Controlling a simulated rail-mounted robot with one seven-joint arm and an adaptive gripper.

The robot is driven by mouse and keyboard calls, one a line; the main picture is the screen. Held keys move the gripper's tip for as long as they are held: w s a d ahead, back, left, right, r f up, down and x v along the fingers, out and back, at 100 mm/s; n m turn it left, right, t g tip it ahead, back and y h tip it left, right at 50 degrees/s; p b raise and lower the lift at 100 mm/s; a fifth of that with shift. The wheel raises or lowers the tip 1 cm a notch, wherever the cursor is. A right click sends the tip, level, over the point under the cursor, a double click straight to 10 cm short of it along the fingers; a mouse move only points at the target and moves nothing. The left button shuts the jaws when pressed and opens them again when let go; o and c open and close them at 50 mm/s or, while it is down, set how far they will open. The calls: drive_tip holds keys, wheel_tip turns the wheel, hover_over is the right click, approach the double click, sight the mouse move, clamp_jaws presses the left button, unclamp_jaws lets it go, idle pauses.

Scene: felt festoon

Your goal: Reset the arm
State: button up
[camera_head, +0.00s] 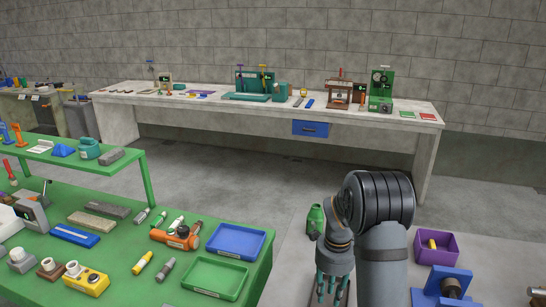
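My arm (378,215) rises at the lower right of the head view and bends over at a dark ribbed joint. My gripper (331,290) hangs from it, pointing down, with teal finger parts near the bottom edge of the picture. The gripper is small and partly cut off, so its opening cannot be made out. No object is clearly visible between its fingers.
A green bench (130,226) with tools, a blue tray (236,241) and a green tray (215,279) stands at left. A long grey workbench (270,112) runs along the back wall. A green bottle (316,221) and purple bin (437,246) are near my arm. Bare floor lies between.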

wheel_tip(320, 180, down, 9)
drive_tip(key=shift+r+p, duration=0.1)
drive_tip(key=shift+p, duration=0.7)
drive_tip(key=shift+w+r, duration=0.15)
drive_tip(key=shift+r+b, duration=0.35)
drive_tip(key=shift+r, duration=0.8)
